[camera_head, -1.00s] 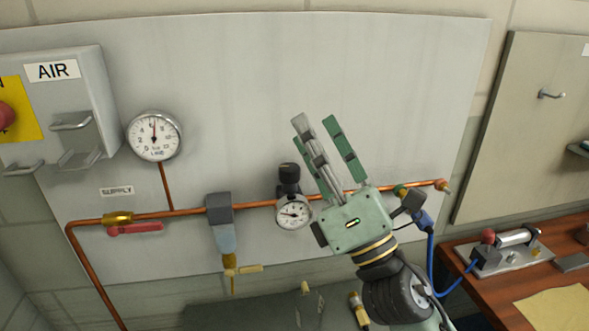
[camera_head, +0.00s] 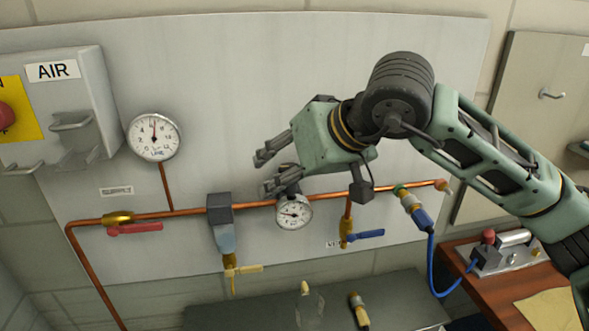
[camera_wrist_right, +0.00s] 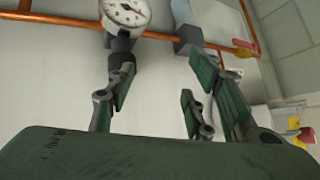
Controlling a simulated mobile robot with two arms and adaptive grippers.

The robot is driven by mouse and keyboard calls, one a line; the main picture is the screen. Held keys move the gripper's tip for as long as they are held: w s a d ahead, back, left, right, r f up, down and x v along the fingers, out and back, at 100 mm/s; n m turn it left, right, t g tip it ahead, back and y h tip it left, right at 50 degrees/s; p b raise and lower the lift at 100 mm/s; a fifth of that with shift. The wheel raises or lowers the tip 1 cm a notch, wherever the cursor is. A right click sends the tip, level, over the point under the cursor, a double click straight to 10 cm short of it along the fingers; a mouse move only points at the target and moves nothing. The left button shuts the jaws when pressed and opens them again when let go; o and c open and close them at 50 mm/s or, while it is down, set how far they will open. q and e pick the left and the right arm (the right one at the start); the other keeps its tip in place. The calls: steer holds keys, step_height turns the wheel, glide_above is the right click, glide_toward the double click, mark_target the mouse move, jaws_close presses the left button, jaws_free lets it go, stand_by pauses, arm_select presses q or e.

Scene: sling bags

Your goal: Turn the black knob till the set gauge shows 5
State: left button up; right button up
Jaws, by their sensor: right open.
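The black knob (camera_head: 288,169) sits on the regulator above the set gauge (camera_head: 294,213), partly hidden behind my right gripper's fingers. The set gauge is a small white round dial; its needle points leftward, but its number is too small to read. My right gripper (camera_head: 266,173) is open and empty, its fingers pointing left across the front of the knob. In the right wrist view, the set gauge (camera_wrist_right: 126,12) is at the top, with the dark knob (camera_wrist_right: 121,44) just beyond the left finger's tip, not between the fingers (camera_wrist_right: 163,65). My left gripper is not in view.
A copper pipe (camera_head: 165,214) runs along the grey panel, with a red-handled supply valve (camera_head: 134,229), a filter (camera_head: 221,225) and a blue-handled valve (camera_head: 362,237). A larger line gauge (camera_head: 154,137) stands upper left. The panel above the pipe is mostly clear.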

steer(key=w+d+r+t+h, duration=0.1)
steer(key=w+d+r+h, duration=0.1)
steer(key=d, duration=0.2)
steer(key=p+x, duration=0.3)
steer(key=x, duration=0.5)
steer(key=shift+d, duration=0.15)
steer(key=shift+f, duration=0.1)
